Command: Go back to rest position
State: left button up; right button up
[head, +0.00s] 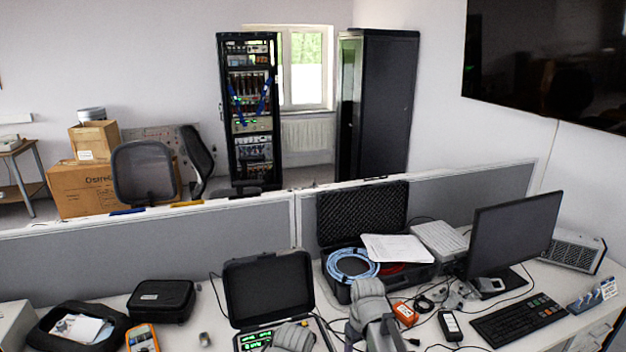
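Grey rounded parts of my two arms show at the bottom middle of the head view, one low in front of the small open case and one further right, in front of the big open case. No gripper fingers can be made out on either arm. The small open black case (268,287) has a green-lit panel (257,339) in its lower part. An orange device (405,313) and a black handheld unit with a pale face (450,325) lie on the desk right of my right arm.
A big open case (361,215) holds a blue cable coil (352,265) and papers. A monitor (512,232) and keyboard (520,318) stand right. A closed black case (161,300), a pouch (55,325) and a yellow multimeter (142,338) lie left. A grey partition (150,245) edges the desk.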

jog(key=s+d+m, duration=0.5)
jog(key=s, duration=0.4)
pick_arm(q)
jog(key=shift+f+b, duration=0.7)
jog(key=shift+f, duration=0.05)
pick_arm(e)
jog(key=s+a+f+n+h, duration=0.1)
jog(key=s+a+n, duration=0.2)
jog(key=a, duration=0.8)
jog(key=shift+s+f+n+g, duration=0.2)
jog(key=shift+s+n+g, duration=0.2)
jog(key=shift+s, duration=0.75)
pick_arm(q)
jog(key=shift+a, duration=0.15)
